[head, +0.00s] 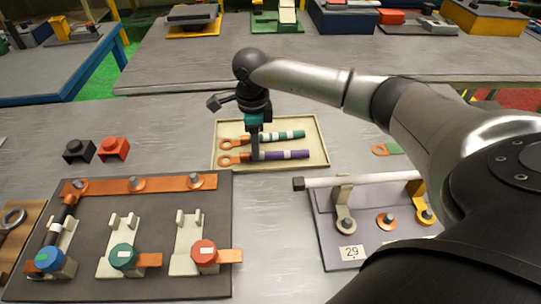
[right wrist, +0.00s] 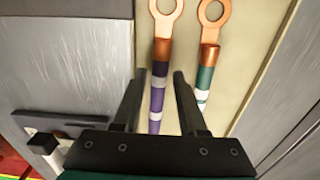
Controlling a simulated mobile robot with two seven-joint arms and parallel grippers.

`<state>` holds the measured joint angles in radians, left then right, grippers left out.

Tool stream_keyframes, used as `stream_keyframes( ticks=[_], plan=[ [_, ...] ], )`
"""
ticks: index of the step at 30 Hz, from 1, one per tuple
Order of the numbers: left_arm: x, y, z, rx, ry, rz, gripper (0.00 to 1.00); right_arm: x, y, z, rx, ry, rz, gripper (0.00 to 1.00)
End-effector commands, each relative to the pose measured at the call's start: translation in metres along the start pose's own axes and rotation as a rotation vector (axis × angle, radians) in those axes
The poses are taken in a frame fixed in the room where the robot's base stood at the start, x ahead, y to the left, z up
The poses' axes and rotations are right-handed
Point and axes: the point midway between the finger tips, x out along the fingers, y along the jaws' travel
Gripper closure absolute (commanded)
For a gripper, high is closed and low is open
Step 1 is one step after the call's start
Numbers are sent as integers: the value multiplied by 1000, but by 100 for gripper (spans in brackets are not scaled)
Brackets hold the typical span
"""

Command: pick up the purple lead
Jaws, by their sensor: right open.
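The purple lead (head: 284,155) lies in a cream tray (head: 319,150), with a copper ring end at its left, a white band and a purple sleeve. A green lead (head: 288,135) lies beside it, farther back in the tray. My right gripper (head: 256,154) points down over the purple lead near its white band. In the right wrist view the purple lead (right wrist: 157,95) runs between the two open fingers (right wrist: 160,78), closer to the left one. The green lead (right wrist: 205,78) lies just outside the right finger. Whether the fingers touch the purple lead cannot be told. My left gripper is not in view.
A dark board (head: 150,287) with a copper bar, cradles and coloured caps is at front left. A grey fixture labelled 29 (head: 340,257) stands at right. Black (head: 78,151) and red (head: 114,148) blocks sit left of the tray.

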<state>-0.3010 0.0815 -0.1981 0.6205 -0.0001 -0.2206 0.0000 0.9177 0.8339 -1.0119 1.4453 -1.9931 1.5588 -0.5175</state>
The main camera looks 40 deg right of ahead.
Motion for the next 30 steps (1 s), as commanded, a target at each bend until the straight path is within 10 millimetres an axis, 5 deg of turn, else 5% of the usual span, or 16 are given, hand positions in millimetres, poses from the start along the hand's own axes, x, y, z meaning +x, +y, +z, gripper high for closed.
stream_keyframes(
  ticks=[3,11,22,30],
  plan=[
    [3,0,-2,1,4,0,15,18,0,0,1,2,2,59],
    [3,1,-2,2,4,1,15,21,0,0,0,1,-1,59],
    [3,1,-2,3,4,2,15,21,0,0,0,0,-1,100],
    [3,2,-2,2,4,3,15,21,0,0,0,0,-1,100]
  ],
)
